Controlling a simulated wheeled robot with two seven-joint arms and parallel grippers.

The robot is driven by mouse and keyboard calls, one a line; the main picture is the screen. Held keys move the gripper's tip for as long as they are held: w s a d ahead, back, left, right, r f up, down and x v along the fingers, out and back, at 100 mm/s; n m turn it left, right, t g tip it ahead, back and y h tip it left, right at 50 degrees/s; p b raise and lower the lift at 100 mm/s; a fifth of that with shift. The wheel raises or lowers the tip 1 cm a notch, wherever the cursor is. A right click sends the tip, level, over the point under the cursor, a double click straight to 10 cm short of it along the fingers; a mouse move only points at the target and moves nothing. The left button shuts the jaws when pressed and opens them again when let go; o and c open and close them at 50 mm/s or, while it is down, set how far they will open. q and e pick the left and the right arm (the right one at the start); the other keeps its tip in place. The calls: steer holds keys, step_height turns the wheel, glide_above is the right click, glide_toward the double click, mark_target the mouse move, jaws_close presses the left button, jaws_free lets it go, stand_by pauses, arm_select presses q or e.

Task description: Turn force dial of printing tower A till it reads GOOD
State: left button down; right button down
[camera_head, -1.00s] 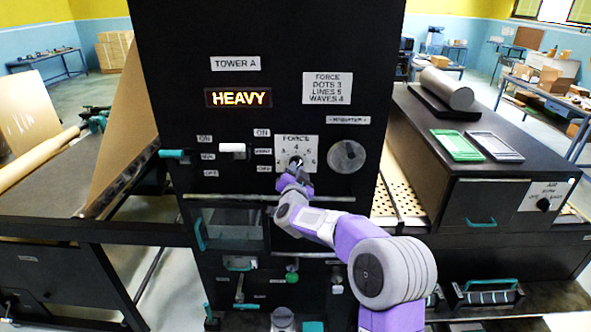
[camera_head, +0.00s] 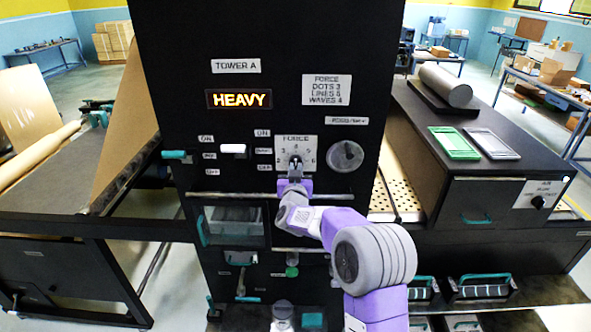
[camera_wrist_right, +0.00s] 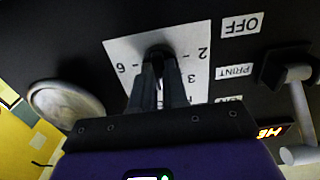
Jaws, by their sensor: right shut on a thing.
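Printing tower A (camera_head: 290,60) is a tall black cabinet, and its lit display (camera_head: 238,99) reads HEAVY in the head view. The force dial is a dark knob on a white numbered plate (camera_head: 309,145) below the display. My right gripper (camera_head: 296,166) reaches it from below and is shut on the knob. In the right wrist view the gripper's two fingers (camera_wrist_right: 158,75) close around the dark knob (camera_wrist_right: 158,52), in front of the plate (camera_wrist_right: 118,48). The fingers hide part of the knob and plate. My left gripper is not in view.
A round grey knob (camera_head: 346,156) is right of the dial plate. A white-handled lever (camera_head: 233,149) and a teal handle (camera_head: 174,155) are to the left. A horizontal rail (camera_head: 235,195) runs below. A sign (camera_head: 326,89) lists force numbers for dots, lines and waves.

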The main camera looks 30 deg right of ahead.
stand_by(0.4)
steer(key=c, duration=1.1)
jaws_free()
steer(key=shift+c, duration=0.2)
steer(key=b+v, duration=0.1)
steer(key=v, duration=0.6)
steer(key=shift+s, duration=0.3)
steer(key=shift+a, duration=0.15)
